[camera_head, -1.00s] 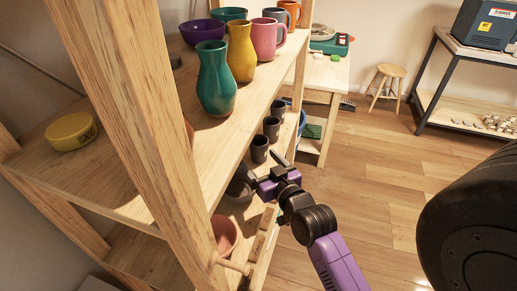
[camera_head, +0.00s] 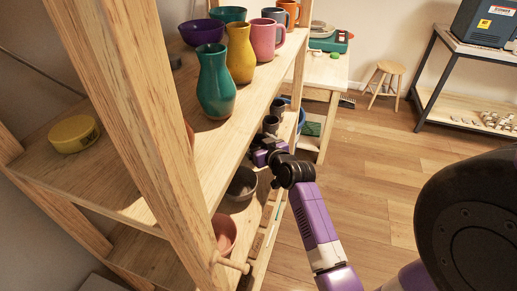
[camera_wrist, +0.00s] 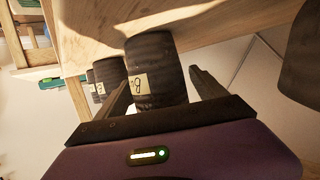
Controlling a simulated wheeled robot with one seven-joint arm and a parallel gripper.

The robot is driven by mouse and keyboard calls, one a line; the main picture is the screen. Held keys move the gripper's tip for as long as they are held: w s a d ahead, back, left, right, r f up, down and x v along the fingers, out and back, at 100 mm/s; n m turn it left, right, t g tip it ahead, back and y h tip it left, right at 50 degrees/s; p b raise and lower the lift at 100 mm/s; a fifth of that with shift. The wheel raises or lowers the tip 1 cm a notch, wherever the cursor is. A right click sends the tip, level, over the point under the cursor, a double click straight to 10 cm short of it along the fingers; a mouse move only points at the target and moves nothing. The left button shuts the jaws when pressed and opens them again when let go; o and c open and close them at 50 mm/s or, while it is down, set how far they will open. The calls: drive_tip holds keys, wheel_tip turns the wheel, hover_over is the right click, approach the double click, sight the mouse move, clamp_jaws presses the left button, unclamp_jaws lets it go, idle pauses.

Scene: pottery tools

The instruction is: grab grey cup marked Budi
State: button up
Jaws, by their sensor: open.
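A dark grey ribbed cup (camera_wrist: 155,62) with a pale label stands between the two fingers of my gripper (camera_wrist: 160,92) in the wrist view. Its label (camera_wrist: 138,84) shows a B, and the rest is not clear. The fingers are open, one to each side of the cup, with no clear contact. In the head view my gripper (camera_head: 260,149) is at the lower shelf and hides that cup. Another dark cup (camera_wrist: 110,76) with a label stands beside it in the wrist view. Two dark cups show behind my gripper in the head view, the nearer one (camera_head: 271,124) and the farther one (camera_head: 278,107).
The upper shelf with vases (camera_head: 215,85) and mugs (camera_head: 266,38) hangs over the lower one. A dark bowl (camera_head: 242,184) and a pinkish bowl (camera_head: 224,232) sit nearer on the lower shelf. A wooden post (camera_head: 135,110) stands in front.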

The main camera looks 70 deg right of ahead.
drive_tip(key=shift+w+d+f, duration=0.15)
drive_tip(key=shift+w+d, duration=0.15)
drive_tip(key=shift+w, duration=0.05)
drive_tip(key=c, duration=1.7)
